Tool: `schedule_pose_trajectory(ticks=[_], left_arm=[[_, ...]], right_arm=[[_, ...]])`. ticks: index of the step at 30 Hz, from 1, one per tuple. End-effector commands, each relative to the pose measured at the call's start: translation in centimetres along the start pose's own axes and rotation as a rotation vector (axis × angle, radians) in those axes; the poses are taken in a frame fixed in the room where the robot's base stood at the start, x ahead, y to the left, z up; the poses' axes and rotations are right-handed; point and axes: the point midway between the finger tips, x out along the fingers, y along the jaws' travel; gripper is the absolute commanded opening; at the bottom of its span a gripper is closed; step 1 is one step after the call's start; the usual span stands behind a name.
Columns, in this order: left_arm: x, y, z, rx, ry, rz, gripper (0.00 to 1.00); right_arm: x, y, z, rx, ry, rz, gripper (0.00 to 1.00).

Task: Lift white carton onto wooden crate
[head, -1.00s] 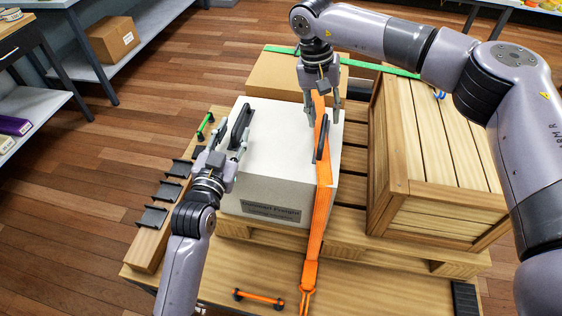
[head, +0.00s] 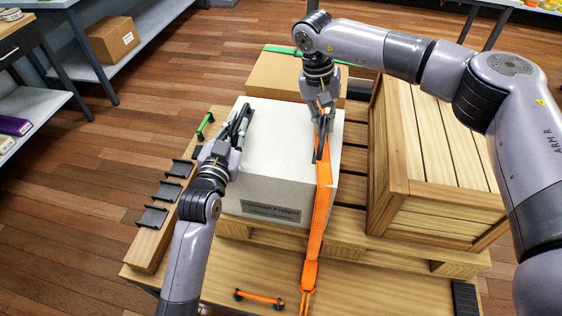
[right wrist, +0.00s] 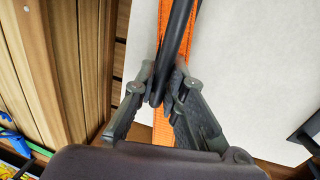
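The white carton (head: 262,185) stands on the wooden pallet, with a dark label on its front and two black handles on top. An orange strap (head: 318,215) runs over its right part and down its front. My left gripper (head: 238,128) is closed around the left handle. My right gripper (head: 322,118) is closed around the right handle (head: 321,148); the right wrist view shows its fingers around the black bar (right wrist: 172,55), beside the orange strap (right wrist: 187,30). The wooden crate (head: 430,130) stands on the pallet right of the carton, its slatted top partly behind my right arm.
A brown cardboard box (head: 285,78) stands behind the carton, with a green strap (head: 280,49) at its back edge. The wooden pallet (head: 385,248) rests on a wooden platform. Black brackets (head: 152,217) line the left edge. An orange-handled bar (head: 258,296) lies in front.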

Motion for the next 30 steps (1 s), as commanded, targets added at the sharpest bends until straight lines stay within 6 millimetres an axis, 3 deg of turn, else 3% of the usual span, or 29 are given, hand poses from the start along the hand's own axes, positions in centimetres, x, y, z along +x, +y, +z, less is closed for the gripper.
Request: schedule_pose_trajectory(ticks=[4, 30], left_arm=[[-0.01, -0.02, 0.02, 0.000, 0.000, 0.000, 0.00], [-0.01, -0.08, 0.03, 0.002, 0.000, -0.001, 0.00]], right_arm=[[-0.02, -0.01, 0.00, 0.000, 0.000, 0.000, 0.00], [-0.04, 0.05, -0.04, 0.003, 0.000, 0.001, 0.00]])
